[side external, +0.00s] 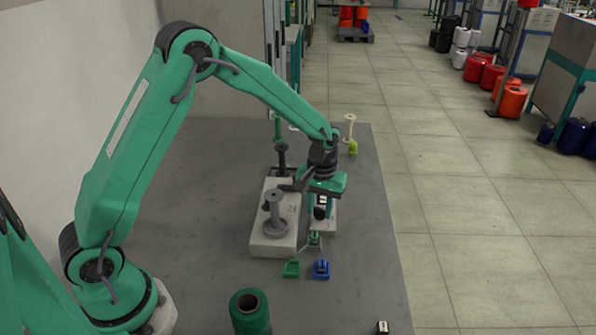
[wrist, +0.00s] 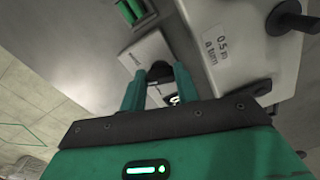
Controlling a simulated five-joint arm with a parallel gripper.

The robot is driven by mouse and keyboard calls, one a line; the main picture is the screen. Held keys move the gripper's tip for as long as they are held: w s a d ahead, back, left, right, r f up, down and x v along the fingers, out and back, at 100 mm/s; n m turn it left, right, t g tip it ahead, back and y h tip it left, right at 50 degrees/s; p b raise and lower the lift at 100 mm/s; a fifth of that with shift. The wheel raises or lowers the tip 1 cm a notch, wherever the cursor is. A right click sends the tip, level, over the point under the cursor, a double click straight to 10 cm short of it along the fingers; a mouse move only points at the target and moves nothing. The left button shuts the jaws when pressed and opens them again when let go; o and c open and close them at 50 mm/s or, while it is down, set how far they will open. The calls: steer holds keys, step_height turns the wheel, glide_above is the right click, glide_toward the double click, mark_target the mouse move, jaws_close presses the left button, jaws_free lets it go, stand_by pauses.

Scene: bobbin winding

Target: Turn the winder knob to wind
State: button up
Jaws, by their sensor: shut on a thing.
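The winder is a pale grey block (side external: 262,236) on the table, with a grey flanged bobbin (side external: 274,222) standing on top. Its side also shows in the wrist view, with a label (wrist: 217,46) reading "0.5 m a turn". My gripper (side external: 320,212) points down just right of the block. In the wrist view my gripper (wrist: 160,78) has its two green fingers on either side of a dark round knob (wrist: 160,70), shut on it.
A green clip (side external: 314,239), a green holder (side external: 291,268) and a blue clip (side external: 321,268) lie in front. A large green thread cone (side external: 249,314) stands nearer. A cream spool (side external: 349,127) and a yellow-green piece (side external: 353,148) stand behind. The table right of my gripper is clear.

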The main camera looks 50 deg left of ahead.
mark_target(319, 210)
steer(key=m, duration=0.5)
steer(key=shift+a, duration=0.1)
steer(key=shift+m, duration=0.3)
steer(key=o, duration=1)
steer(key=shift+r, duration=0.1)
steer(key=shift+r, duration=3.85)
steer(key=shift+s+r, duration=0.1)
